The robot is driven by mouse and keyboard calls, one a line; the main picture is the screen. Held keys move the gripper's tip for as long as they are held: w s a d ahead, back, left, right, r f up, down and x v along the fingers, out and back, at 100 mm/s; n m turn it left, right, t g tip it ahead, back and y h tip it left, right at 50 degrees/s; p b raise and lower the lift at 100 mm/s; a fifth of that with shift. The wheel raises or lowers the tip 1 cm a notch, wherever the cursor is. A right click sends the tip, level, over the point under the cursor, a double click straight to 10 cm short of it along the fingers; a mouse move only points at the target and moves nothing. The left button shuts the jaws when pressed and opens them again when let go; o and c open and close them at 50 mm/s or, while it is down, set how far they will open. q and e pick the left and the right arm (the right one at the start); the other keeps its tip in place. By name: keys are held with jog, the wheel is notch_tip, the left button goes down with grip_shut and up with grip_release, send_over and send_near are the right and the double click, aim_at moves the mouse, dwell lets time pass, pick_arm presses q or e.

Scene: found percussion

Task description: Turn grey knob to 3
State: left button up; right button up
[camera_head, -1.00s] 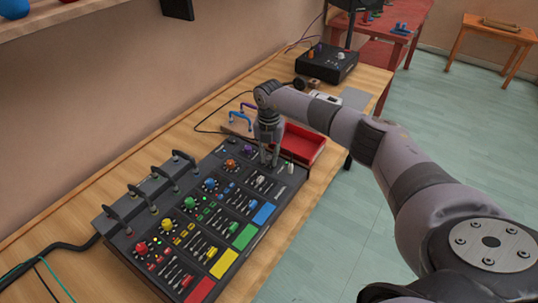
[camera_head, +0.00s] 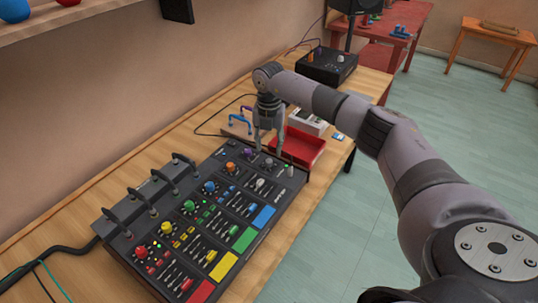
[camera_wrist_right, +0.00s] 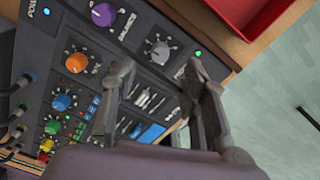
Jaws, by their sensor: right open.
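The grey knob (camera_head: 268,163) sits at the far end of the black mixer panel (camera_head: 148,262), to the right of the purple knob (camera_head: 248,153). In the right wrist view the grey knob (camera_wrist_right: 159,50) stands inside a ring of white marks; the numbers are too small to read, so I cannot tell its setting. My right gripper (camera_head: 267,149) is open and empty, pointing down just above the grey knob. In the wrist view its fingers (camera_wrist_right: 160,66) are spread either side of the knob, apart from it. My left gripper is not in view.
Orange (camera_head: 231,167), blue, green, yellow and red knobs run along the panel, with coloured pads at its front edge. A red tray (camera_head: 303,148) lies just beyond the panel's far end. Plugged cables stand along the back. A black box (camera_head: 328,66) sits farther down the table.

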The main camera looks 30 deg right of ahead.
aim_at(269, 160)
notch_tip(269, 160, up, 6)
jog(key=shift+r, duration=0.2)
